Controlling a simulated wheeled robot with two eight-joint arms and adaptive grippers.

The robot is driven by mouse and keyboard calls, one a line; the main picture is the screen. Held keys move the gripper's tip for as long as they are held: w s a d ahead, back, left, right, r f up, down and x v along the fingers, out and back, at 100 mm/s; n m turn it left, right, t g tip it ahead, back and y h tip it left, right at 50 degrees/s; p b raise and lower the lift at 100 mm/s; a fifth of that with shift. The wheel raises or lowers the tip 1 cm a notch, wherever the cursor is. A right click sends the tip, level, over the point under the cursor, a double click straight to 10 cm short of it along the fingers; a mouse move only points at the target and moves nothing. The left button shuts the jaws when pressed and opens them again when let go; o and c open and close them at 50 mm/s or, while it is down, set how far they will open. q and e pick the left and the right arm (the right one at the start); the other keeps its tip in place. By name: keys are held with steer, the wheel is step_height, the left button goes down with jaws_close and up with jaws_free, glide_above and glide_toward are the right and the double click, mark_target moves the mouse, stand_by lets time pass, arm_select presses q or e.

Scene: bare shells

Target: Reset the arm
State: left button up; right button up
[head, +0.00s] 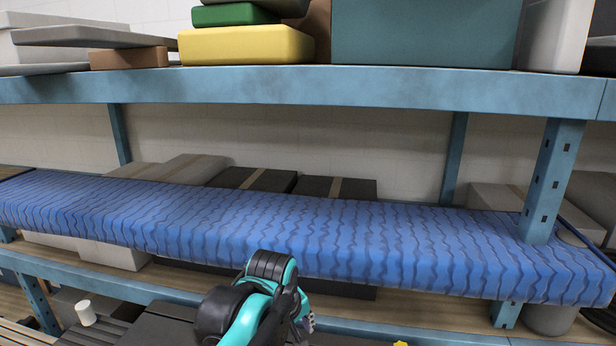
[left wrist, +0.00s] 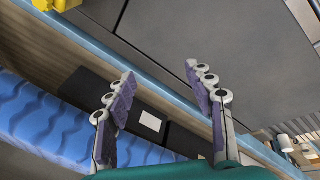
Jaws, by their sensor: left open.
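My left gripper (left wrist: 159,75) shows in the left wrist view with its two purple-padded fingers spread wide apart. Nothing is between the fingers. In the head view, a teal and black arm of mine (head: 255,305) rises from the bottom edge, in front of the blue wavy-patterned shelf cover (head: 300,235). Its fingers cannot be made out clearly there. My right gripper is not seen.
A blue upper shelf beam (head: 300,88) crosses the head view, with a yellow box (head: 247,45) and a teal box (head: 425,35) above it. Dark boxes (head: 335,188) stand behind the blue cover. A white cup (head: 85,312) is at lower left.

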arm_select(q)
steer(key=s+a+f+m+t+y+b, duration=0.1)
steer(key=s+a+f+m+t+b, duration=0.2)
steer(key=s+a+f, duration=1.1)
step_height(320, 180, down, 2)
steer(key=m+b, duration=0.3)
steer(key=m, duration=0.1)
steer(key=shift+s+a+t, duration=0.2)
steer(key=shift+a+t, duration=0.1)
steer(key=shift+a, duration=0.1)
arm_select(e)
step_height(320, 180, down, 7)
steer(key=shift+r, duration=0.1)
